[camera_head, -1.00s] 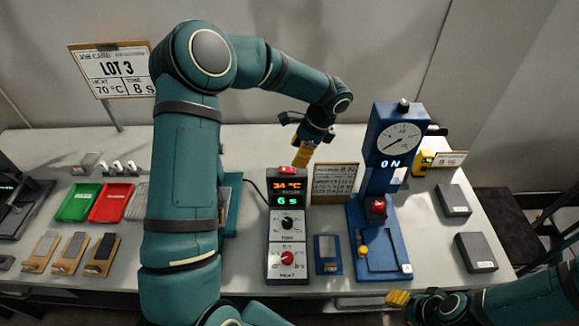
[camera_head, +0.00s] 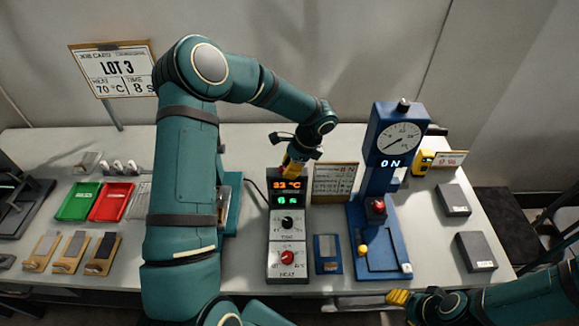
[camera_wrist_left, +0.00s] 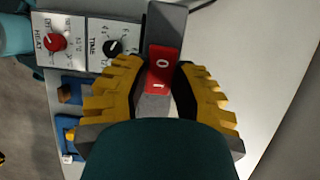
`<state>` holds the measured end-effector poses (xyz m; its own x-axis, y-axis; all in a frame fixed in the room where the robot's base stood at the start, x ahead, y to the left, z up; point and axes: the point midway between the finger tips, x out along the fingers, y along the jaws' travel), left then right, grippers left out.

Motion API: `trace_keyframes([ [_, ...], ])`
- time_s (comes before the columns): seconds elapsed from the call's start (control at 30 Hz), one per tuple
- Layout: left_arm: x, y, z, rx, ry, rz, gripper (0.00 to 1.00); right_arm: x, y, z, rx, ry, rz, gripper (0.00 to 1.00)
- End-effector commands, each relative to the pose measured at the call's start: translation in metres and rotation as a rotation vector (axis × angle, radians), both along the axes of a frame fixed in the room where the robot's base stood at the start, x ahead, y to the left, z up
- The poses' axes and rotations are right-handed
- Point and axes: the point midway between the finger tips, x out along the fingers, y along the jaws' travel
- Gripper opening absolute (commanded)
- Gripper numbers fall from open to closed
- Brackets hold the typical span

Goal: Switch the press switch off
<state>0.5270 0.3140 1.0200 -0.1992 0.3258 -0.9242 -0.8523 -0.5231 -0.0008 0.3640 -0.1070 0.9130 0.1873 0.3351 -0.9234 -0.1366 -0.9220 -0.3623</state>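A red rocker switch marked 0 and 1 (camera_wrist_left: 163,72) sits on top of the grey control box (camera_head: 287,248). In the head view my left gripper (camera_head: 291,171) is over the top of this box and hides the switch. In the left wrist view the yellow fingers of my left gripper (camera_wrist_left: 162,66) are apart, one on each side of the switch. I cannot tell whether they touch it. The box display is lit and reads 33 °C. My right gripper (camera_head: 398,297) is low at the front right, away from the box; its finger gap is unclear.
A small sign (camera_head: 334,180) stands behind. Green (camera_head: 78,203) and red (camera_head: 111,203) trays lie left. Grey blocks (camera_head: 454,200) lie right.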

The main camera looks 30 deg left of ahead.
Motion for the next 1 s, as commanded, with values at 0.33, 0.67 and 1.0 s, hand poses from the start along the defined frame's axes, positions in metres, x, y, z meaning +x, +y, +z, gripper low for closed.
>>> trace_keyframes([
  [0.33,-0.0007,0.0015,-0.0004,-0.019,-0.011,0.0,0.0,0.0,-0.0001,-0.0007,0.0,0.0,0.0,0.47],
  [0.67,-0.0043,0.0054,0.0004,-0.23,-0.136,0.004,0.0,-0.0001,0.0,-0.0001,0.0,0.0,0.0,0.47],
  [1.0,-0.0042,0.0049,-0.0003,-0.312,-0.187,0.001,0.0,0.0001,0.0001,0.002,0.0,0.0,0.0,0.47],
])
